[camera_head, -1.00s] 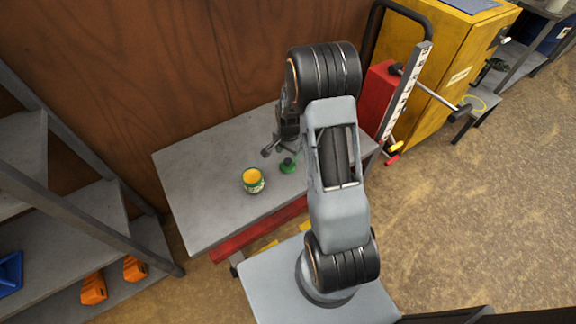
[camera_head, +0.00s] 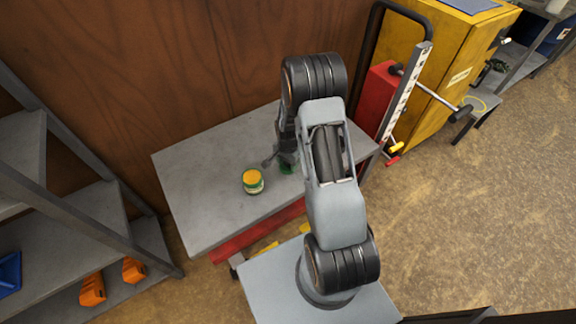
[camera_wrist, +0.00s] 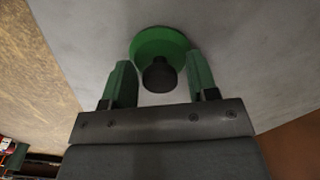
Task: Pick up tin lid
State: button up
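The tin lid is a green disc with a dark knob on top. It lies on the grey lift table and shows in the wrist view (camera_wrist: 160,42). In the head view only a green bit of the lid (camera_head: 286,169) shows beneath my gripper (camera_head: 281,162). In the wrist view my gripper (camera_wrist: 160,78) is open, its two green fingers on either side of the dark knob, with a gap on each side. A green tin (camera_head: 253,186) with a yellow top or contents stands on the table to the left of the lid.
The grey table top (camera_head: 195,185) is clear left of the tin. A red lift part with a handle (camera_head: 378,98) and a yellow cabinet (camera_head: 452,55) stand at the right. A grey shelf rack (camera_head: 75,220) stands at the left. A brown wooden wall is behind.

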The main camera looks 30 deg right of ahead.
jog(key=c, duration=0.8)
jog(key=shift+r, duration=0.15)
